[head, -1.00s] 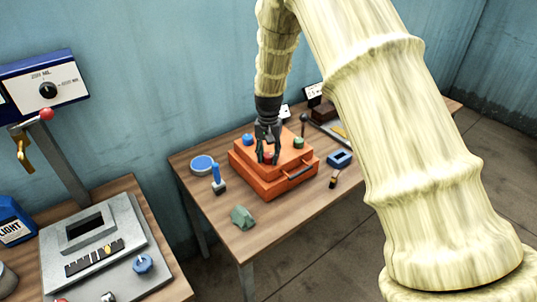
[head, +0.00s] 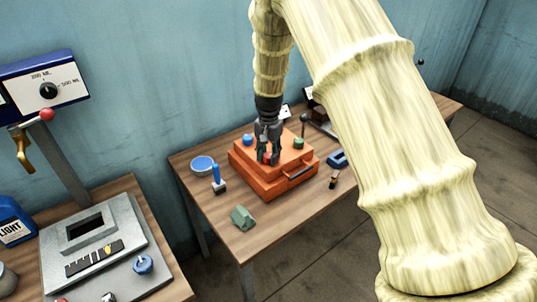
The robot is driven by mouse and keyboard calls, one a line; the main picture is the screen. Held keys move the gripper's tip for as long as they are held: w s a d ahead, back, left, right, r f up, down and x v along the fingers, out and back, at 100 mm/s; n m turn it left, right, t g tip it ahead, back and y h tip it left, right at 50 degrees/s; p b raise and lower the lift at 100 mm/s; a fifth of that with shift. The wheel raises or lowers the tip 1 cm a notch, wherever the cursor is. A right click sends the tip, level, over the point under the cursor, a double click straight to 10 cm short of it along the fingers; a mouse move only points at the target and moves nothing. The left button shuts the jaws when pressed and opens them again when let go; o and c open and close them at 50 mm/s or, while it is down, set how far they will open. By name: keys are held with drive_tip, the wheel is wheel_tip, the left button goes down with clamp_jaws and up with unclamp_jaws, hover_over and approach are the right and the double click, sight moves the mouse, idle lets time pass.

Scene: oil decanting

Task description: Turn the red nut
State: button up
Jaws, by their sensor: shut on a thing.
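The red nut (head: 267,158) sits on top of the orange case (head: 246,178), toward its front. My gripper (head: 267,156) points down over the case, its dark fingers on either side of the red nut and shut on it. The fingers cover part of the nut. A blue nut (head: 247,140) is on the case behind and to the left, and a green nut (head: 298,143) is to the right.
The case stands on a wooden table (head: 250,233). Around it are a blue-lidded round tin (head: 202,164), a blue-handled tool (head: 217,179), a crumpled green cloth (head: 243,217) and a blue block (head: 338,159). A grey machine (head: 110,255) stands at left.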

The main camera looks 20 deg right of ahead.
sight(269, 154)
drive_tip(key=o, duration=1)
drive_tip(key=shift+o, duration=0.2)
drive_tip(key=shift+r, duration=0.1)
wheel_tip(269, 154, up, 12)
drive_tip(key=shift+d, duration=0.1)
